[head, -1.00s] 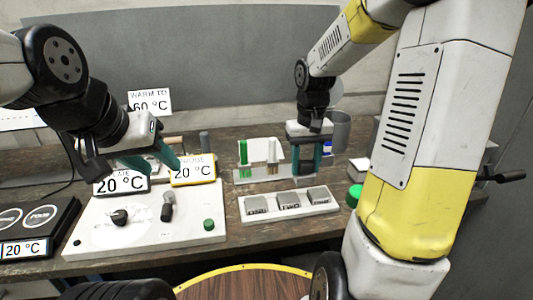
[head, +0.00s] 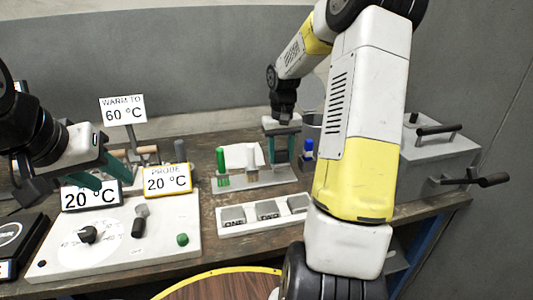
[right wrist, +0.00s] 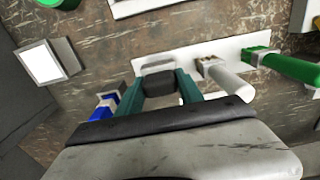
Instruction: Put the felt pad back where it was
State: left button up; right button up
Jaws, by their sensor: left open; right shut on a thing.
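My right gripper (head: 283,158) is over the right end of a pale rack (head: 231,184) on the bench. In the right wrist view its green fingers (right wrist: 160,84) are shut on a small dark grey piece, which looks like the felt pad (right wrist: 160,91). The piece is beside a slotted end of the rack (right wrist: 190,56); I cannot tell whether it touches. A white rod (right wrist: 229,82) and a green-handled tool (right wrist: 286,67) stand in the rack's other places. My left gripper (head: 104,175) is open and empty above the control panel, by the 20 °C signs.
A white tray (head: 224,231) with labelled grey blocks lies in front of the rack. A blue-capped item (head: 308,149) stands right of it. The control panel (head: 60,255) with knobs is at left. A grey box (head: 437,160) with a crank stands at right.

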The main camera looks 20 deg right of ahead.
aim_at(281, 161)
jog(key=shift+w+d+f, duration=0.15)
jog(key=shift+w+d, duration=0.3)
jog(key=shift+w, duration=0.4)
jog(key=shift+f, duration=1.65)
jog(key=shift+s+f, duration=0.1)
jog(key=shift+f, duration=0.05)
jog(key=o, duration=1.3)
